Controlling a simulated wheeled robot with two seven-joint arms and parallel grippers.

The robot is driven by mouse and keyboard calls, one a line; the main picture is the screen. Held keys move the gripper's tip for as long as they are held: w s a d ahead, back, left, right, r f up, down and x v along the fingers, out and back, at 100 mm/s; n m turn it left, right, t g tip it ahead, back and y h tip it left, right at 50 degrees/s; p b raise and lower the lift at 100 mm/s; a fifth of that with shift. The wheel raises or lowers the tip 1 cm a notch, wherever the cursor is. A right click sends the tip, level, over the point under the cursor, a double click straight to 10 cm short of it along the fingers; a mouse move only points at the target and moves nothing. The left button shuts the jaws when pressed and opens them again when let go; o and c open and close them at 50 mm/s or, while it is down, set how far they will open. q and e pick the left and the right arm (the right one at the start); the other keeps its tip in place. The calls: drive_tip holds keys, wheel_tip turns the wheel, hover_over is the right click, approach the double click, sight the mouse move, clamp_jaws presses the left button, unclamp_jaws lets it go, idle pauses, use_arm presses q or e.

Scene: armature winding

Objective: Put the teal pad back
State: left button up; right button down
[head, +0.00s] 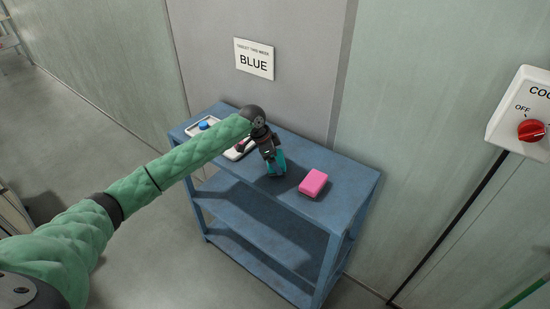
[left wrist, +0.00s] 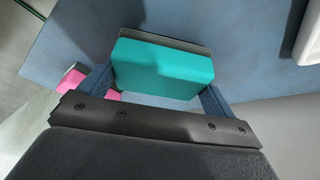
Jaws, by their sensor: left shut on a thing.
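The teal pad (left wrist: 165,68) is a block that sits between the two fingers of my left gripper (left wrist: 158,85) in the left wrist view. In the head view my left gripper (head: 272,158) points down over the blue shelf cart (head: 350,185), shut on the teal pad (head: 275,165). The pad is at or just above the cart's top; I cannot tell whether it touches. A pink block (head: 313,183) lies on the top to the right of the pad. My right gripper is not in view.
A pale tray (head: 193,130) with a blue round thing (head: 204,125) is at the top's left end. Another pale tray (head: 236,153) is partly hidden by my gripper. A sign reading BLUE (head: 254,60) is on the wall behind. A white box with a red knob (head: 530,130) is at right.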

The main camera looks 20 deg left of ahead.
use_arm(q)
drive_tip(key=shift+f, duration=0.55)
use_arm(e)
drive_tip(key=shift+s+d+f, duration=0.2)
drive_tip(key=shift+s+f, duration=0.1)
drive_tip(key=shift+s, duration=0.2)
use_arm(q)
drive_tip(key=o, duration=0.6)
drive_tip(key=shift+r, duration=0.1)
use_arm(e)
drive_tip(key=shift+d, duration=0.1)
